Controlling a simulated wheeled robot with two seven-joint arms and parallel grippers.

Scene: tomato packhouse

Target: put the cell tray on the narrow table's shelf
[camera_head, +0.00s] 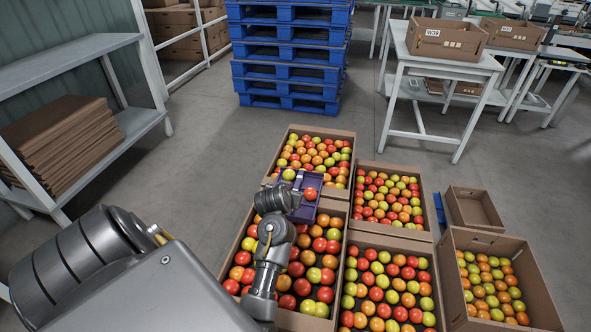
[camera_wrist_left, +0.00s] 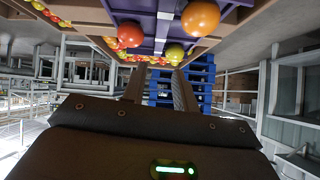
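The cell tray (camera_head: 312,181), purple with tomatoes in some cells, is over the crates in the middle; whether it rests on them I cannot tell. It also shows at the top of the left wrist view (camera_wrist_left: 153,30), with tomatoes and a white label. My left gripper (camera_head: 294,197) is at the tray's near left side and hides part of it. In the left wrist view its fingers (camera_wrist_left: 157,82) stand apart with a gap between them. My right gripper is out of view. A white table (camera_head: 450,66) with a lower shelf (camera_head: 426,95) stands at the upper right.
Cardboard crates full of tomatoes (camera_head: 356,205) surround the tray. Blue pallets (camera_head: 290,50) are stacked behind. A grey rack (camera_head: 140,122) with flat cardboard stands at left. A box (camera_head: 446,38) is on the white table. Floor is clear left of the crates.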

